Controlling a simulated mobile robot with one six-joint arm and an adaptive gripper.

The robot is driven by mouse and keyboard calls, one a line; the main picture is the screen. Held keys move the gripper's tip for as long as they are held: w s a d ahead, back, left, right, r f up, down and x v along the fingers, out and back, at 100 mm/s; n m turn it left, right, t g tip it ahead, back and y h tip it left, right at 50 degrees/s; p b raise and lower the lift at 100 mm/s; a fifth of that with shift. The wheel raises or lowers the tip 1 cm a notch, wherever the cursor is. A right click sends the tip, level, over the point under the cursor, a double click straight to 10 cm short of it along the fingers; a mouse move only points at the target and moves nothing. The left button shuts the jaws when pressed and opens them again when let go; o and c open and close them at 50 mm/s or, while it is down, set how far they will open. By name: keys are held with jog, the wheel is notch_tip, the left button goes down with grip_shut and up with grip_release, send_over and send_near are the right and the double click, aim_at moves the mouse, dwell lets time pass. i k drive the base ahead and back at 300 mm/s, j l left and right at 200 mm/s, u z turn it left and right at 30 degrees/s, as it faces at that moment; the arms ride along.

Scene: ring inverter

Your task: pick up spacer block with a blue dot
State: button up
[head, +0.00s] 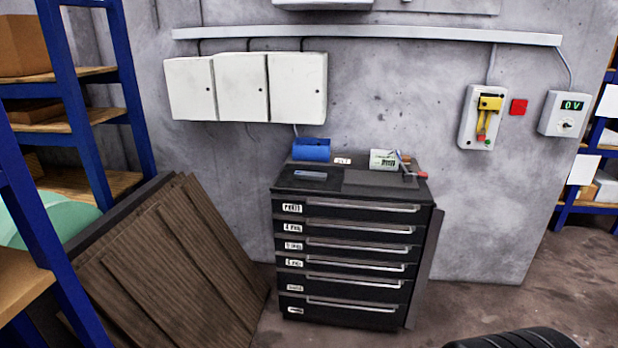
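I cannot make out a spacer block with a blue dot in the head view. Small items lie on top of a black drawer cabinet (355,210), too small to identify surely. A blue box-like object (311,149) stands at the back left of the top. A flat bluish-grey item (310,175) lies in front of it. A small pale tag with red marks (343,161) is at the back middle. A whitish box with a green part (383,159) and a red-ended tool (408,167) are at the right. My gripper is not in view.
Leaning brown corrugated panels (165,270) and a blue shelf rack (85,110) stand left of the cabinet. White wall boxes (245,87) and a yellow-handled switch (484,118) are on the wall. A dark ribbed object (515,339) cuts the bottom edge.

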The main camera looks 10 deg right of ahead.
aim_at(303, 175)
jog(key=i+u, duration=0.2)
jog(key=i, duration=0.95)
